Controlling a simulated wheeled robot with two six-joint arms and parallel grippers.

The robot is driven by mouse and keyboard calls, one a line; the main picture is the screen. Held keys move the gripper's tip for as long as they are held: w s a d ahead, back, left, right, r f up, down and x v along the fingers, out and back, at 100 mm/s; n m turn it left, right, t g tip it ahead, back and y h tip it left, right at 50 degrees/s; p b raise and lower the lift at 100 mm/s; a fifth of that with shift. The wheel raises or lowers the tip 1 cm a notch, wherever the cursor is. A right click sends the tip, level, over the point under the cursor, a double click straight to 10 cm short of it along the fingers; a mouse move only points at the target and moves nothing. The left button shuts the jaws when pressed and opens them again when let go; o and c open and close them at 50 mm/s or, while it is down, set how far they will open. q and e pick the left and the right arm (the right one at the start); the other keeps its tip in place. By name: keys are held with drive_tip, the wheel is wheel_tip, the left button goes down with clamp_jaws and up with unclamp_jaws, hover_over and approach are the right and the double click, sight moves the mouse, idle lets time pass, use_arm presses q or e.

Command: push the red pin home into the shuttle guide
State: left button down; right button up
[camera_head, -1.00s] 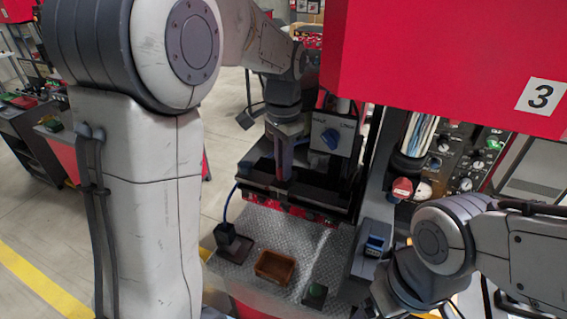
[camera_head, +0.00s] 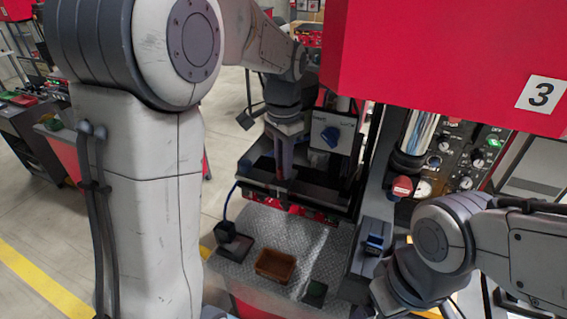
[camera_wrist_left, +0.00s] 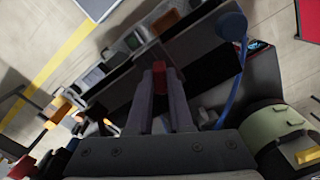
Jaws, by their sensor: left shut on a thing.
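My left gripper (camera_head: 287,178) reaches down from the upper left to the black fixture with rails (camera_head: 322,192), which I take to hold the shuttle guide. In the left wrist view its two fingers (camera_wrist_left: 160,72) are shut on a small red piece (camera_wrist_left: 160,66), apparently the red pin, showing at the fingertips. The fingers hide most of the pin, and I cannot tell how deep it sits in the guide. My right arm is at the lower right; the part of the right gripper that shows (camera_head: 380,295) is dark and partly cut off, its jaws unclear.
A brown tray (camera_head: 275,265) and a black cup-like holder (camera_head: 233,243) stand on the metal plate (camera_head: 300,240). A large red housing (camera_head: 440,60) overhangs the upper right.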

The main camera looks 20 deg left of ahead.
use_arm(q)
drive_tip(key=c, duration=0.7)
unclamp_jaws()
drive_tip(key=shift+c, duration=0.2)
